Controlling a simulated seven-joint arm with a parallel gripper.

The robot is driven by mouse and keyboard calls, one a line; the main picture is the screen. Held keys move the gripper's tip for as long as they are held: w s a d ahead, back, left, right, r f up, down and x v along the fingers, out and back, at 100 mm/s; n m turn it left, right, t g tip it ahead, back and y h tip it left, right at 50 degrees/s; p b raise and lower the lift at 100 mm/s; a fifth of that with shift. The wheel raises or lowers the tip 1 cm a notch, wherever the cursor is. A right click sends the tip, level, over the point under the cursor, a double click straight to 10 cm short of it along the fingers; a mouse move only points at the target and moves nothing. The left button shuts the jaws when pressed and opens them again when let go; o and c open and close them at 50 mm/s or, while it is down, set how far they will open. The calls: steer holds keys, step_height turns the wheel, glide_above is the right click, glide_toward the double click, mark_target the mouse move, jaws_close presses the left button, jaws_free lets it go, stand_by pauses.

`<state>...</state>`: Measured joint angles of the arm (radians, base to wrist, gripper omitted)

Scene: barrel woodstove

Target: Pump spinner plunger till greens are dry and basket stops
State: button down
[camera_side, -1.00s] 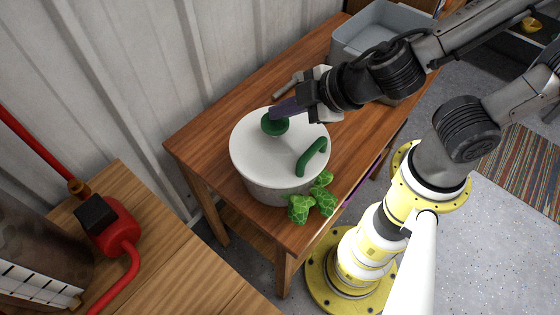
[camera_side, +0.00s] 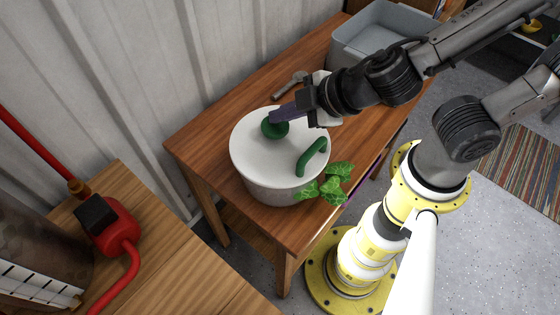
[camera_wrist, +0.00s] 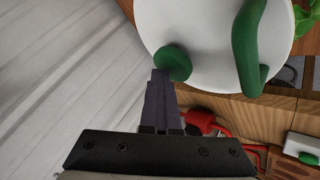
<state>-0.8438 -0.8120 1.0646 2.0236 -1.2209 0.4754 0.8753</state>
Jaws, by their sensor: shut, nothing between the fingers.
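The salad spinner is a white round tub with a white lid (camera_side: 258,153) on the wooden table. A green plunger knob (camera_side: 275,130) sits on the lid, and it also shows in the wrist view (camera_wrist: 175,62). A curved green handle (camera_side: 312,157) is on the lid's right side. My gripper (camera_side: 276,117) is shut and empty, its dark purple fingertips at the top of the knob, apparently touching it. In the wrist view my gripper (camera_wrist: 160,75) meets the knob's edge. Green leaves (camera_side: 330,183) show beside the tub's front right. The basket inside is hidden.
A grey bin (camera_side: 370,35) stands at the table's far end. A metal tool (camera_side: 290,84) lies behind the spinner. A corrugated wall (camera_side: 150,70) runs along the back. A lower-left bench holds a red device (camera_side: 112,230). Table left of the spinner is clear.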

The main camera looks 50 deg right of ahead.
mark_target(282, 125)
steer(key=shift+r, duration=1.15)
step_height(282, 125, up, 6)
stand_by(0.4)
stand_by(0.5)
steer(key=s+d+r+m+h, duration=0.15)
steer(key=d+m, duration=0.25)
steer(key=d, duration=0.4)
steer(key=d+r+m+h, duration=0.3)
steer(key=d+m, duration=0.2)
steer(key=d, duration=0.4)
steer(key=s+f+m+g+y, duration=0.2)
steer(key=s+f+g, duration=0.1)
steer(key=s, duration=0.6)
steer(key=shift+s+a+f, duration=0.2)
steer(key=shift+s+f, duration=0.1)
